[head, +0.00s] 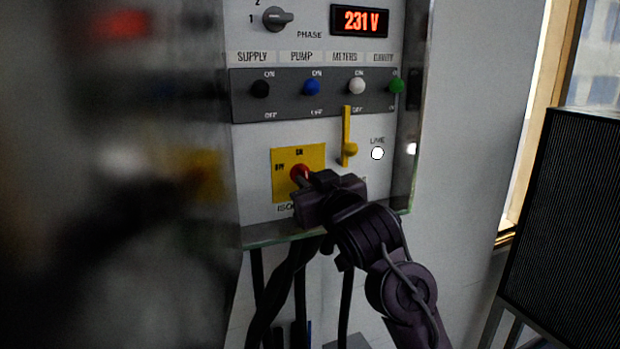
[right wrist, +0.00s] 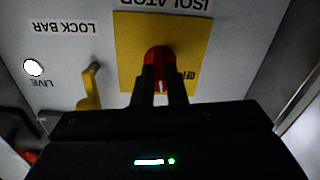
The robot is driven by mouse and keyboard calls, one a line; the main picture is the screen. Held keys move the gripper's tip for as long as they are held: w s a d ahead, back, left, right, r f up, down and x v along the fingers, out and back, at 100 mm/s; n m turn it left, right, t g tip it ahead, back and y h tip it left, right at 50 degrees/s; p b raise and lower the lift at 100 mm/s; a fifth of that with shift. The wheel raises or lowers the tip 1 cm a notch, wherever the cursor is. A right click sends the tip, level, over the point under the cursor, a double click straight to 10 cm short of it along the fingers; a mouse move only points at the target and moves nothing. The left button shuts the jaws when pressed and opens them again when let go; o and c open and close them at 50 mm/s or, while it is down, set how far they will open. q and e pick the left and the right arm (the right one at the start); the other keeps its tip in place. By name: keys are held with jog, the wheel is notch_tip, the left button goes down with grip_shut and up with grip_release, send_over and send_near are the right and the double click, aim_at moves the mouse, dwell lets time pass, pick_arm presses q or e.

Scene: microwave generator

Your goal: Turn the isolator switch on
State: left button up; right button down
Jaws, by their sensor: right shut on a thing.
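The isolator switch is a red knob (head: 299,172) on a yellow plate (head: 284,158) low on the panel, marked ON at the top and OFF at the left. My right gripper (head: 310,180) is shut on the knob, coming from below right. In the right wrist view, upside down, the fingers (right wrist: 160,92) clasp both sides of the red knob (right wrist: 158,58). Its grip stands upright with a white mark toward the plate's ON side; the ON label is hidden there. The yellow lock bar (head: 347,135) stands vertical beside the plate. My left gripper is not in view.
The white LIVE lamp (head: 377,153) looks lit, and the display (head: 359,20) reads 231 V. A row of small toggles (head: 311,87) sits above. A blurred reflective surface (head: 120,180) fills the left. A dark ribbed box (head: 570,200) stands at right.

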jog(key=shift+f+m, duration=0.1)
jog(key=shift+m, duration=0.8)
jog(key=c, duration=1.5)
grip_release()
jog(key=shift+o, duration=0.2)
jog(key=b+v, duration=0.2)
jog(key=v, duration=0.5)
jog(key=shift+s+b, duration=0.3)
jog(key=shift+s, duration=0.1)
jog(key=shift+d, duration=0.1)
